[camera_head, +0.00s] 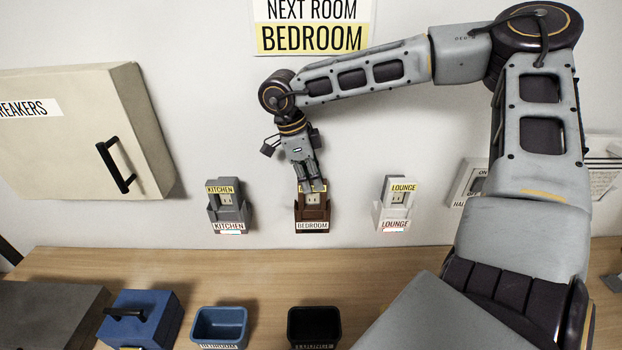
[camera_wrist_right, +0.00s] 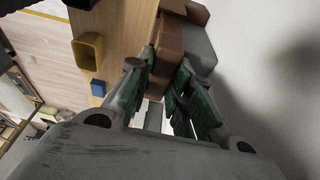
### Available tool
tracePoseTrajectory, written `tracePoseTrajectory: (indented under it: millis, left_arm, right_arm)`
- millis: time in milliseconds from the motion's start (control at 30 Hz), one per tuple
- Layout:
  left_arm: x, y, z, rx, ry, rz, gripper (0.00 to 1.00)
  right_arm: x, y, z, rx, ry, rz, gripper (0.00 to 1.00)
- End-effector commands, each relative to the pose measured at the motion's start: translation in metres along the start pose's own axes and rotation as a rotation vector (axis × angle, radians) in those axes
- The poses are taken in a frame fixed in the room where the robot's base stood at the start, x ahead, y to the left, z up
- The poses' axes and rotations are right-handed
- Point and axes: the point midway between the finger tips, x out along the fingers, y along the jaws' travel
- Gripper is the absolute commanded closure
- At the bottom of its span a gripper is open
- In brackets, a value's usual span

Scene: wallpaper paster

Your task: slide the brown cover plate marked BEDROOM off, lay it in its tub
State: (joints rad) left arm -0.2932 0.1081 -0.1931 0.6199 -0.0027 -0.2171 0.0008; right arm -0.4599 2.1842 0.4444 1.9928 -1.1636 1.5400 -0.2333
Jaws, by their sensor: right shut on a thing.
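The brown cover plate (camera_head: 312,213) marked BEDROOM is at the middle wall socket, upright, with its label at the bottom. My right gripper (camera_head: 312,187) reaches down from above and is shut on the plate's upper part. In the wrist view the green-padded fingers (camera_wrist_right: 165,92) close around a brown piece (camera_wrist_right: 168,45); the contact is partly hidden. My left gripper is not seen.
The grey KITCHEN unit (camera_head: 228,212) is to the left and the white LOUNGE unit (camera_head: 393,214) to the right. A beige breaker box (camera_head: 75,150) sticks out at the left. A blue handled box (camera_head: 150,320) stands on the wooden bench (camera_head: 270,270), which is clear behind the tubs.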

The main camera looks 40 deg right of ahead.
Motion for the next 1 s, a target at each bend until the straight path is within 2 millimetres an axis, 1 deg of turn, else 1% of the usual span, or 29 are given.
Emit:
tracePoseTrajectory:
  millis: [533, 1000]
  left_arm:
    - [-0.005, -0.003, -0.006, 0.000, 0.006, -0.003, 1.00]
    - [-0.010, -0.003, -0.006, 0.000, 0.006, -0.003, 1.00]
  right_arm:
    - [-0.010, 0.000, -0.003, 0.001, 0.000, -0.001, 1.00]
    - [-0.021, 0.000, -0.006, 0.001, 0.000, -0.001, 1.00]
